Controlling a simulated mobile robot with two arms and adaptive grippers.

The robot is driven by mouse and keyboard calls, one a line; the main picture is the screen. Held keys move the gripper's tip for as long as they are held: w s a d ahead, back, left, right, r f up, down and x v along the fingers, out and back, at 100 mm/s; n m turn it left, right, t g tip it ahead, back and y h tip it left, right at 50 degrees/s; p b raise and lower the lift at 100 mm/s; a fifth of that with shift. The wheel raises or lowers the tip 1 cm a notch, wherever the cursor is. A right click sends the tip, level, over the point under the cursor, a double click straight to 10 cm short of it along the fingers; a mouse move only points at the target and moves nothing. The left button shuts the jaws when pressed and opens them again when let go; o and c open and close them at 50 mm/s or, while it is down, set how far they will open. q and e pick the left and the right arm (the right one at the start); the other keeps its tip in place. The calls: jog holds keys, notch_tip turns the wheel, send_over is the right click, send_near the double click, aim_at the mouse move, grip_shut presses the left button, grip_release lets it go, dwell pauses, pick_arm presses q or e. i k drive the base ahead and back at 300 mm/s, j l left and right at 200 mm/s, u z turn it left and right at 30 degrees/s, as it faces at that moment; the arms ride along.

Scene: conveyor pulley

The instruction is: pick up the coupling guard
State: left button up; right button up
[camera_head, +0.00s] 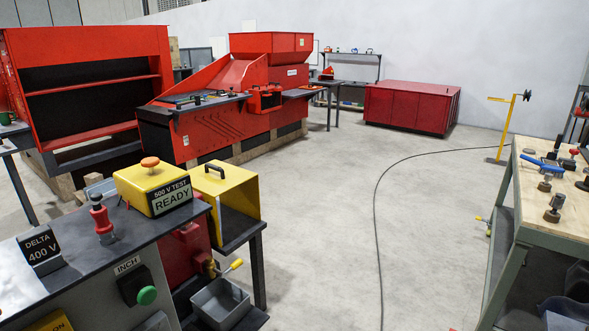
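A yellow box-shaped cover with a black handle on top, which looks like the coupling guard (250,184), stands on a small dark stand (258,235) left of the picture's middle. Its near side looks open, and its left part is hidden behind the yellow "500 V TEST READY" box (135,193). I cannot tell what lies under it. Neither of my grippers shows in the head view.
A dark-topped panel (62,235) with a red knob and green button stands at the near left. A grey bin (221,303) sits below the guard. A workbench (545,220) with tools is at right. A cable (376,230) crosses the open floor between.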

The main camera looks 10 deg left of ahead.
aim_at(237, 189)
jog(key=i+u, duration=0.1)
jog(key=i, duration=0.45)
jog(key=i+l, duration=0.15)
jog(key=i, duration=0.45)
jog(key=i+u, duration=0.15)
jog(key=i, duration=0.4)
